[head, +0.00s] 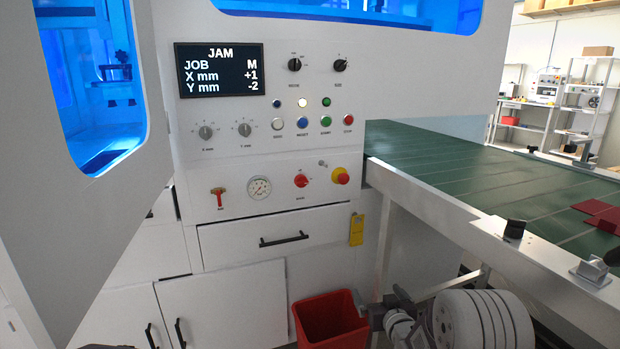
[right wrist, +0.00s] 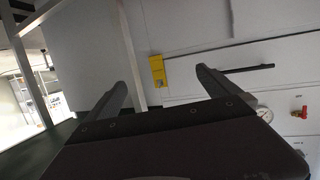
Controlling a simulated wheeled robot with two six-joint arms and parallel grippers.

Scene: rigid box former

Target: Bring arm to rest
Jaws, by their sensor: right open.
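My right gripper (head: 381,298) is low at the bottom right of the head view, in front of the white machine and beside the red bin. In the right wrist view its two fingers (right wrist: 163,78) stand wide apart with nothing between them. The white links of my right arm fill the bottom right of the head view. My left gripper cannot be made out in either view.
The control panel display (head: 222,69) reads JAM. A red bin (head: 330,322) stands below the drawer (head: 278,238). A yellow tag (head: 356,229) hangs beside it. The green conveyor (head: 450,165), with its metal rail (head: 450,212), runs along the right, carrying dark red pieces (head: 600,214).

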